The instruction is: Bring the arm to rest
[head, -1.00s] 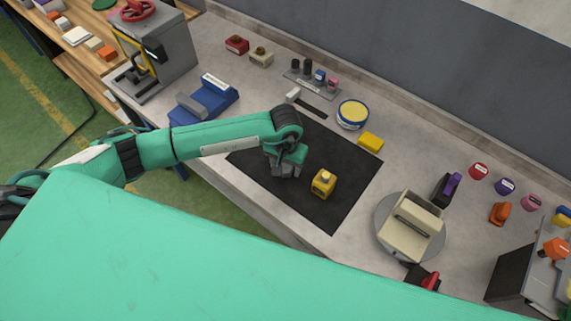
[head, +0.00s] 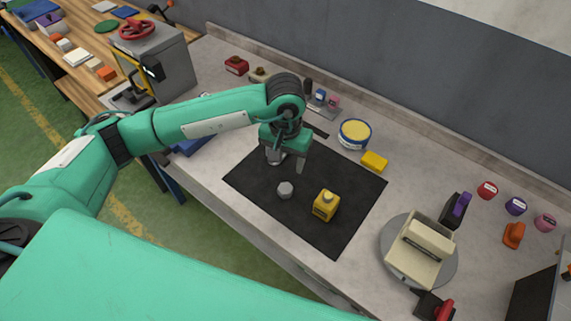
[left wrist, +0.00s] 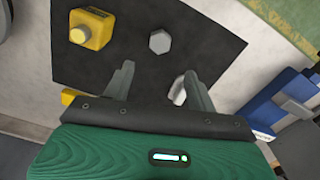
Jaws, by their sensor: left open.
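My left gripper (head: 287,160) is open above the back left part of the black mat (head: 335,235). In the left wrist view its two fingers (left wrist: 158,88) are apart with nothing held between them. A grey hexagonal piece (head: 285,190) lies on the mat in front of the gripper, clear of the fingers; it also shows in the left wrist view (left wrist: 160,41). A light metallic piece shows beside one finger in the left wrist view, partly hidden. My right gripper is not in view.
A turntable (head: 451,265) carrying a beige fixture (head: 416,252) stands right of the mat. A yellow-topped round tin (head: 355,133) and a yellow block (head: 374,162) sit behind the mat. A grey press (head: 160,65) stands at the back left. My arm partly covers a blue fixture (head: 195,143).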

